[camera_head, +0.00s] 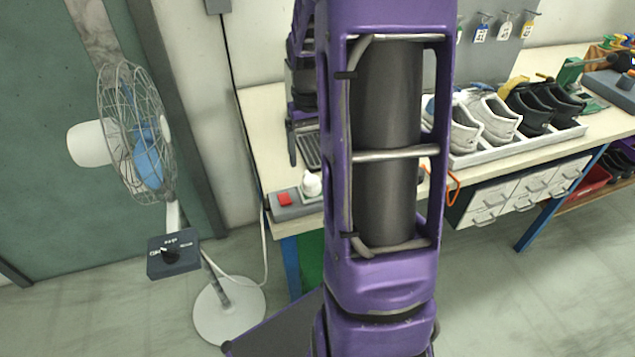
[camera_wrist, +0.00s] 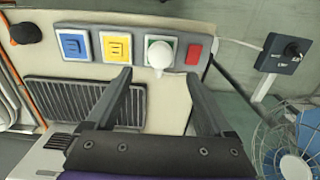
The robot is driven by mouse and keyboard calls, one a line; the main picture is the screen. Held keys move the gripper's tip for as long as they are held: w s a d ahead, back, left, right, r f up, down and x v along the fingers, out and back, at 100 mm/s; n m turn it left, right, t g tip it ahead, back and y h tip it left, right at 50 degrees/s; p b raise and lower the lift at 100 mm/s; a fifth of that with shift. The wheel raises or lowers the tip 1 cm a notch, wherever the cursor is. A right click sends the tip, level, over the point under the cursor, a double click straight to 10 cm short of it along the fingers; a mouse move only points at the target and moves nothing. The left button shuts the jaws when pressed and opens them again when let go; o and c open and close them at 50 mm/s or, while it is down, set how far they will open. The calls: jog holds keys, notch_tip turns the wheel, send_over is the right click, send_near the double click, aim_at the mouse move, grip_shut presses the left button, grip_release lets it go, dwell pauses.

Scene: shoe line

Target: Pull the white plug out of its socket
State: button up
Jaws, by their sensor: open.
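The white plug (camera_wrist: 160,54) sits in the green-framed socket at the top of the wrist view. It also shows in the head view (camera_head: 312,184), just left of my arm, on the grey socket strip (camera_head: 284,212). In the wrist view the strip (camera_wrist: 80,29) holds a blue socket (camera_wrist: 74,45), a yellow socket (camera_wrist: 116,47) and a red switch (camera_wrist: 194,51) beside the plug. My gripper (camera_wrist: 158,76) is open and empty. Its fingers point toward the strip, with the plug between their directions, slightly beyond the tips. I see no contact with the plug.
A dark grille (camera_wrist: 75,102) lies left of the fingers. A fan (camera_head: 137,135) with a control box (camera_head: 173,254) stands left of the workbench (camera_head: 262,130). A shoe tray (camera_head: 520,143) lies on the bench to the right. A thin cable hangs along the wall.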

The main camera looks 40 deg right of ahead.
aim_at(311, 179)
jog(key=shift+f, duration=0.15)
notch_tip(311, 179, down, 9)
jog(key=b, duration=0.5)
jog(key=shift+b, duration=0.35)
dwell(1.2)
grip_shut()
jog(key=shift+r+p, duration=0.3)
jog(key=shift+r, duration=0.05)
jog(key=shift+r+p, duration=2.15)
jog(key=shift+r, duration=0.7)
